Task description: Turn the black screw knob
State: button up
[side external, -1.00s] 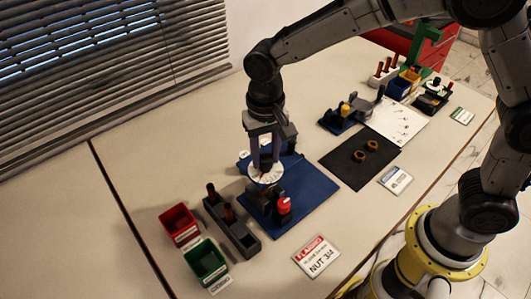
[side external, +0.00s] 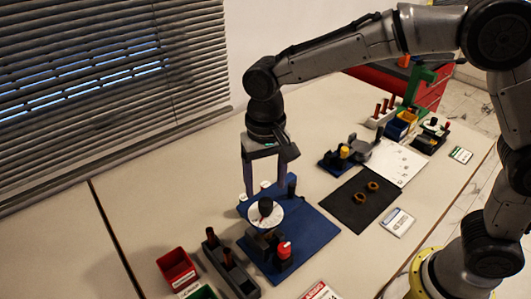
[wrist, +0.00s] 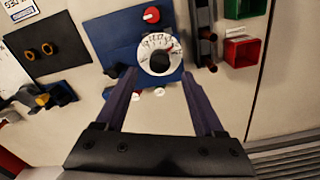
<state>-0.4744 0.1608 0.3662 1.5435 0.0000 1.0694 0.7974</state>
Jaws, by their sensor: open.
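The black screw knob (side external: 266,207) stands up from the middle of a round white dial (side external: 275,217) with dark markings, on a blue board (side external: 316,232). In the wrist view the knob (wrist: 159,62) is a dark disc at the dial's centre, lying between the finger lines. My gripper (side external: 264,191) is open and empty, pointing down with its fingertips a little above the dial, one to each side of the knob. The wrist view shows both fingers (wrist: 158,74) spread wide and apart from the knob.
A red knob (side external: 284,249) stands beside the dial on the board. A grey rack (side external: 233,268) and red bin (side external: 176,267) are at left. A black mat (side external: 355,205) with two rings lies at right.

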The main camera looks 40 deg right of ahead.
aim_at(266, 201)
notch_tip(266, 201, up, 9)
jog(key=shift+f, duration=0.2)
dwell(0.3)
jog(key=s+d+r+m+t, duration=0.1)
jog(key=s+d+r+t, duration=0.1)
jog(key=s+d+r, duration=0.4)
jog(key=s+d+r+m+t, duration=0.1)
jog(key=s+d+r, duration=0.15)
jog(key=d, duration=0.55)
jog(key=s+d+f+n+t, duration=0.1)
jog(key=s+d+f+n, duration=0.1)
jog(key=s+f, duration=0.2)
jog(key=s+d+f+n+t, duration=0.1)
jog(key=s+d+f+n, duration=0.2)
jog(key=s+f, duration=0.2)
jog(key=s, duration=0.3)
jog(key=shift+f+n+t, duration=0.15)
jog(key=shift+n+t, duration=0.15)
dwell(1.1)
